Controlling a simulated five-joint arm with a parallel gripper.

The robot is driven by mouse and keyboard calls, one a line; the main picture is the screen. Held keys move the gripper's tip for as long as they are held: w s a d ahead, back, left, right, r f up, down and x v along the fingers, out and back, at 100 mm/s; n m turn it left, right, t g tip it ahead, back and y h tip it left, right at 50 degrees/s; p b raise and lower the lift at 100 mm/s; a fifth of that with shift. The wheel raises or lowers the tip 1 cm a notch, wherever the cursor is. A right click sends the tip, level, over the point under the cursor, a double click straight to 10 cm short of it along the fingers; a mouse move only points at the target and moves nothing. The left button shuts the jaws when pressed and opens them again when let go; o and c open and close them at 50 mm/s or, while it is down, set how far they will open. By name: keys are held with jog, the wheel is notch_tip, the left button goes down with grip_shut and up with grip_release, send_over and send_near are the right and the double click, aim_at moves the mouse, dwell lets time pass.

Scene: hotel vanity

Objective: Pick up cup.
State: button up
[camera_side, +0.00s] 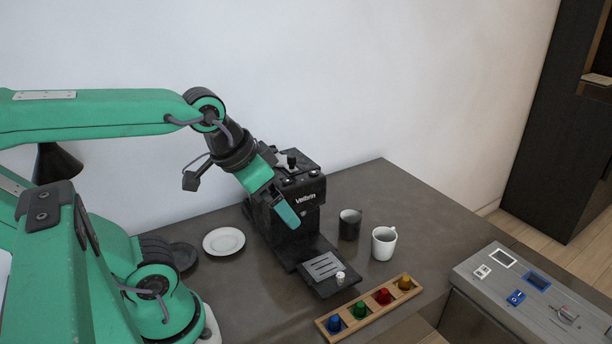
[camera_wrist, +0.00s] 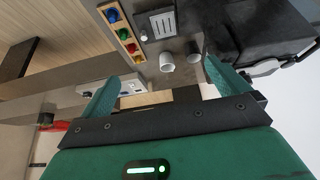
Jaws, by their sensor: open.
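A white cup (camera_side: 384,243) with a handle stands upright on the dark counter, right of the coffee machine; it also shows in the wrist view (camera_wrist: 167,63). A black cup (camera_side: 349,226) stands just left of it and shows in the wrist view (camera_wrist: 193,52). My gripper (camera_side: 288,212) is in the air in front of the coffee machine, up and left of both cups. In the wrist view the fingers of my gripper (camera_wrist: 162,84) are wide apart with nothing between them, and both cups appear beyond the gap.
The black coffee machine (camera_side: 302,196) stands close behind my gripper, with a drip tray (camera_side: 338,284) and a small white cup-like piece (camera_side: 340,278). A wooden rack (camera_side: 350,322) of coloured capsules lies in front. A white plate (camera_side: 224,241) lies left. A grey panel (camera_side: 535,296) is right.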

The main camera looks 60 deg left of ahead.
jog(key=shift+c, duration=0.4)
jog(key=c, duration=0.4)
jog(key=shift+w+r, duration=0.1)
jog(key=shift+w, duration=0.05)
jog(key=w+f+n+g, duration=0.2)
jog(key=w+g, duration=0.1)
jog(key=w, duration=1.3)
jog(key=shift+w+d+f+n+g, duration=0.1)
jog(key=shift+w+f+n+g, duration=0.3)
jog(key=shift+w+f, duration=2.1)
jog(key=shift+w+a+f+n+g, duration=0.1)
jog(key=shift+w+f+n+g, duration=0.25)
jog(key=shift+w+f, duration=2.1)
jog(key=shift+w+d+f+n+g, duration=0.1)
jog(key=shift+w+f+n+g, duration=0.3)
jog(key=shift+w+f, duration=2.05)
jog(key=shift+s+f, duration=0.7)
jog(key=shift+f, duration=0.05)
